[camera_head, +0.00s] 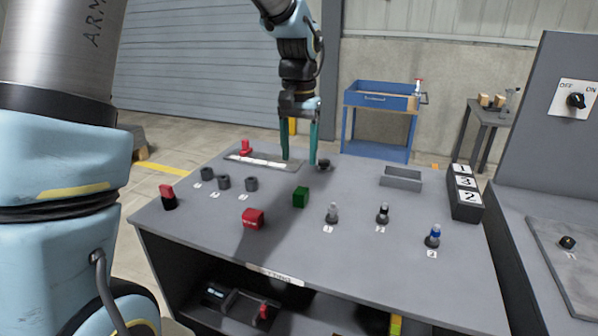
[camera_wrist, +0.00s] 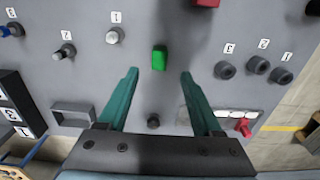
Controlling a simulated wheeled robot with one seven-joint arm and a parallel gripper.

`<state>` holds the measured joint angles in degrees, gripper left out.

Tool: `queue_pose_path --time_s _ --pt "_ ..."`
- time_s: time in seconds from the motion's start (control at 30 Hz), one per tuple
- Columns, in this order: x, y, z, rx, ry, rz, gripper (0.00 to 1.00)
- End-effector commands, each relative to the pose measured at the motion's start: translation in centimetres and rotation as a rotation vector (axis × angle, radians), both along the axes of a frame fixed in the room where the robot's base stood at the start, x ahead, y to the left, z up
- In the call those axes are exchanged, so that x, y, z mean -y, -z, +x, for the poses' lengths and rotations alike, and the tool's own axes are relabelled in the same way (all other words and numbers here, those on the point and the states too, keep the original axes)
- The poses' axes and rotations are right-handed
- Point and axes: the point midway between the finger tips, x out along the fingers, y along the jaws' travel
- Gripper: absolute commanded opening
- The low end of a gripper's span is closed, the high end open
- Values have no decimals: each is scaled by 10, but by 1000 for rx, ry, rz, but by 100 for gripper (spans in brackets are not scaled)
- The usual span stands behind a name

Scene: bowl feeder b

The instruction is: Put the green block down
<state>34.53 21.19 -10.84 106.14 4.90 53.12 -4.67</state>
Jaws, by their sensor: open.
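The green block (camera_head: 300,197) rests on the grey table (camera_head: 330,265), near its middle. In the wrist view the green block (camera_wrist: 159,58) lies ahead of the fingertips, roughly centred between them. My gripper (camera_head: 299,160) is open and empty above the far part of the table, up and behind the block. Its two teal fingers also show in the wrist view (camera_wrist: 159,74), spread apart, and nothing is held between them.
A red block (camera_head: 253,218) sits left of the green one. Knobs 1, 2 and 3 stand to the right, such as the blue-topped one (camera_head: 432,236). Black sockets (camera_head: 223,182) are at left. A grey tray (camera_head: 401,179) and number stand (camera_head: 465,194) are at back right.

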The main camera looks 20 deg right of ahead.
Motion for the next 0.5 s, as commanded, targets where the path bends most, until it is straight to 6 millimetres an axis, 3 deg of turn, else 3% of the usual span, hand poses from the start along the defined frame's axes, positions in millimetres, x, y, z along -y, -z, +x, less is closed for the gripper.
queue_pose_path --time_s 0.23,0.33,0.43,0.5 --pt "-1 -9 0 0 0 0 67" --pt "-12 -7 3 4 -22 -2 67" --pt "-51 0 10 14 -94 -7 67" --pt "-94 9 13 27 -174 -15 67"
